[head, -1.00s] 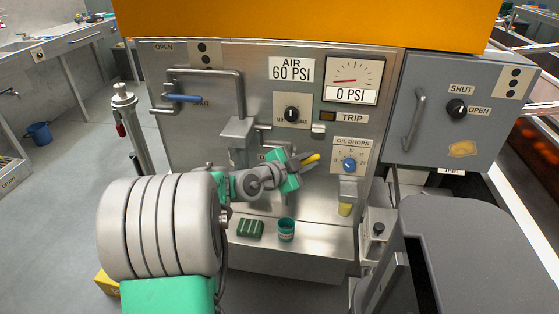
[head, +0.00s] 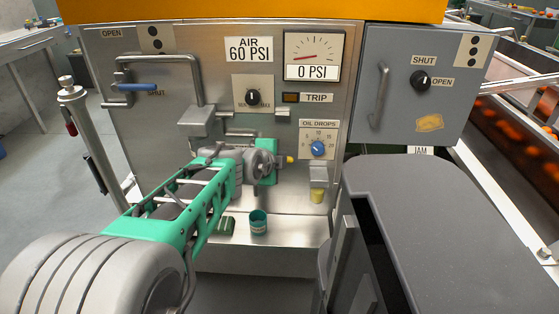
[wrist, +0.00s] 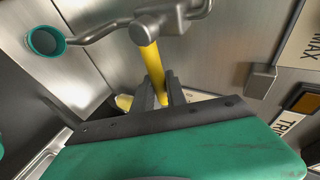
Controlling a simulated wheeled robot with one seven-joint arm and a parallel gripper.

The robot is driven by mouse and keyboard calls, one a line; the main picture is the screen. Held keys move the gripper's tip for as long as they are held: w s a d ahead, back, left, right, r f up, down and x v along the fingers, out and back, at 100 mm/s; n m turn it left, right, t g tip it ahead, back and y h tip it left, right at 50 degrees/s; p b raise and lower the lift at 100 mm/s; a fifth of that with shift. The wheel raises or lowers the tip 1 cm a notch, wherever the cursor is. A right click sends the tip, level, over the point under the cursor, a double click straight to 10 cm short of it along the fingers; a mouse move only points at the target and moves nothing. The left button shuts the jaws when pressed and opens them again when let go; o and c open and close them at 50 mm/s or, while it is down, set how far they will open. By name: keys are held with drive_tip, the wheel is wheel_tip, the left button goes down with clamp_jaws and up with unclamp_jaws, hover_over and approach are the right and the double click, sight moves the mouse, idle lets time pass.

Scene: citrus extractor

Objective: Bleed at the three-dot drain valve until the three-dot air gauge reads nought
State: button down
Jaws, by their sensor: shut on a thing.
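The air gauge (head: 315,56) has its red needle at the low left end and its readout says 0 PSI. A sign beside it says AIR 60 PSI. At least two dots show on the plate (head: 156,39) at the panel's upper left; the orange housing may cover more. My gripper (wrist: 160,93) is shut on a yellow lever (wrist: 152,65), which joins a grey metal pipe fitting (wrist: 158,24) in the wrist view. In the head view my arm hides most of the valve; only the lever's yellow tip (head: 290,160) shows.
A blue-handled lever (head: 137,87) on a pipe sits at upper left, by SHUT. A teal cup (head: 258,222) and a green block stand on the ledge below. The oil drops dial (head: 317,148) is close right of my gripper. A three-dot grey box (head: 413,85) is further right.

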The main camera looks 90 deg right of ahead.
drive_tip(key=shift+f, duration=0.15)
drive_tip(key=c, duration=1.3)
unclamp_jaws()
drive_tip(key=shift+c, duration=0.2)
drive_tip(key=p+v, duration=0.1)
drive_tip(key=v, duration=0.7)
drive_tip(key=shift+s, duration=0.15)
drive_tip(key=shift+d, duration=0.1)
